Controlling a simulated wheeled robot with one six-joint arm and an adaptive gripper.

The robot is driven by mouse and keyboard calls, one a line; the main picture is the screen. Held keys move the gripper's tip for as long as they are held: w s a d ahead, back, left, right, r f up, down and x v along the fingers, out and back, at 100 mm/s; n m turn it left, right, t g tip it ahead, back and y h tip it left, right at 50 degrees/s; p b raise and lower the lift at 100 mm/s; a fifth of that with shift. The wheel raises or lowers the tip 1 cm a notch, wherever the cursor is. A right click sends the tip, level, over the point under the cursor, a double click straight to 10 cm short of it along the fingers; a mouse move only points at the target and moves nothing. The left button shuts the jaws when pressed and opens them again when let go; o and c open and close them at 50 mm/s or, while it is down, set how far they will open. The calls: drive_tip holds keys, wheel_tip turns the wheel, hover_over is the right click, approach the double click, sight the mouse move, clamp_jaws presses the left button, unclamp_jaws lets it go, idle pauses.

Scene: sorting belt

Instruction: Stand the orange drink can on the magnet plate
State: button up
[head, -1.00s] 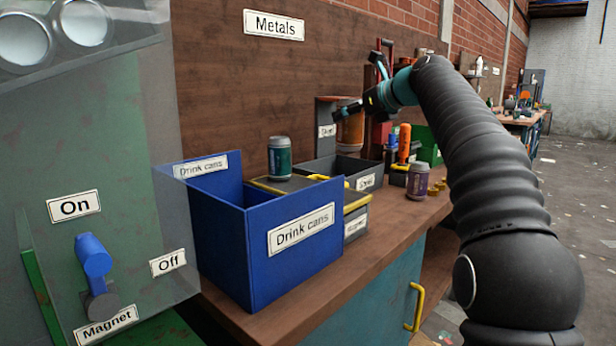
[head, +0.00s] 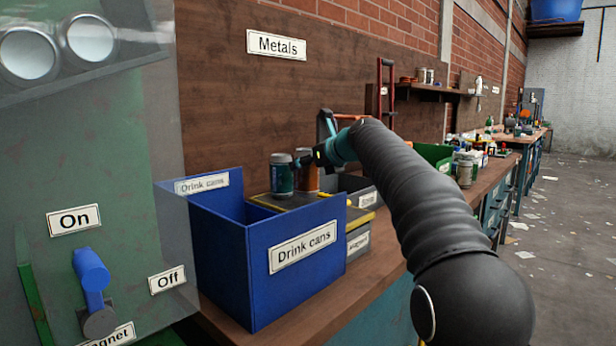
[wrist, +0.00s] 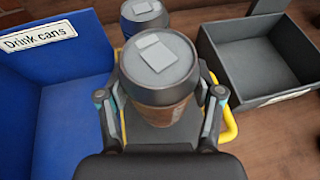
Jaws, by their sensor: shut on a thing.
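The orange drink can (head: 307,174) is upright between the fingers of my gripper (head: 306,160). In the wrist view the can (wrist: 158,117) shows its grey lid and brownish-orange side, with my gripper (wrist: 161,95) shut around it. It is over the dark, yellow-edged magnet plate (wrist: 150,137), just behind the blue bin. The plate's edge also shows in the head view (head: 262,201). I cannot tell whether the can's base touches the plate. A teal can (head: 282,176) stands on the plate close beside the orange can; its lid shows in the wrist view (wrist: 144,12).
The blue drink cans bin (head: 300,262) stands in front of the plate. An open grey bin (wrist: 262,62) is right of it in the wrist view. The blue magnet lever (head: 92,270) points up, nearer the On label. My arm hides part of the bench.

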drive_tip(key=shift+f, duration=1.15)
drive_tip(key=shift+f+b, duration=0.15)
drive_tip(key=shift+b, duration=0.15)
drive_tip(key=o, duration=0.9)
drive_tip(key=shift+s+d+r, duration=0.15)
drive_tip(key=shift+r, duration=0.05)
drive_tip(key=v, duration=1.1)
drive_tip(key=shift+s+d+r+b, duration=0.15)
drive_tip(key=shift+s+b, duration=0.1)
drive_tip(key=shift+b, duration=0.05)
